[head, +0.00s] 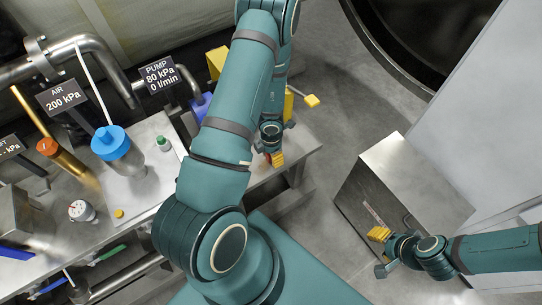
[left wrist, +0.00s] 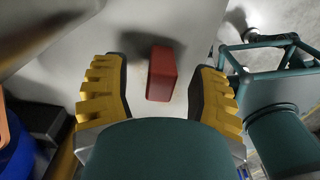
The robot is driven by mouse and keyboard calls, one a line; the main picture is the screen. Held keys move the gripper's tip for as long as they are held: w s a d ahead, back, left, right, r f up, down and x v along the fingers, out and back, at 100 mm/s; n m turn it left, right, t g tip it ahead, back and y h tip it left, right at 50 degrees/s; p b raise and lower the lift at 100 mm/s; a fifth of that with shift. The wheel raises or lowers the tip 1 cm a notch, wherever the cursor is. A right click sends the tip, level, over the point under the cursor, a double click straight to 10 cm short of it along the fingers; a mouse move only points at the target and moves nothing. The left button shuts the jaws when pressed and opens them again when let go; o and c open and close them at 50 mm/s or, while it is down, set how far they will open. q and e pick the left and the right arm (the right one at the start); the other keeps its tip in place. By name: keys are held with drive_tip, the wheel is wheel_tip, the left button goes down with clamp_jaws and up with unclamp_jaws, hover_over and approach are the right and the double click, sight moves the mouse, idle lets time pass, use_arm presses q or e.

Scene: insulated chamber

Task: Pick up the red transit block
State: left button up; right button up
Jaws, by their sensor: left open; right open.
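The red transit block (left wrist: 162,74) shows in the left wrist view, resting on a pale grey surface between the fingers of my left gripper (left wrist: 159,84). The fingers stand open, one on each side, with a visible gap on both sides of the block. In the head view my left gripper (head: 271,157) is low over the right end of the metal bench, and the block is mostly hidden there by the gripper and arm. My right gripper (head: 380,250) is open and empty, near the front of a metal box on the right.
The metal bench (head: 258,180) holds a blue-capped bottle (head: 118,150), a small green-capped vial (head: 163,143) and a gauge (head: 81,211). Pipes run along its back. The metal box (head: 415,175) stands on the floor at right. Open floor lies between bench and box.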

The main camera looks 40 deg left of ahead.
use_arm(q)
clamp_jaws()
drive_tip(key=shift+r, duration=0.1)
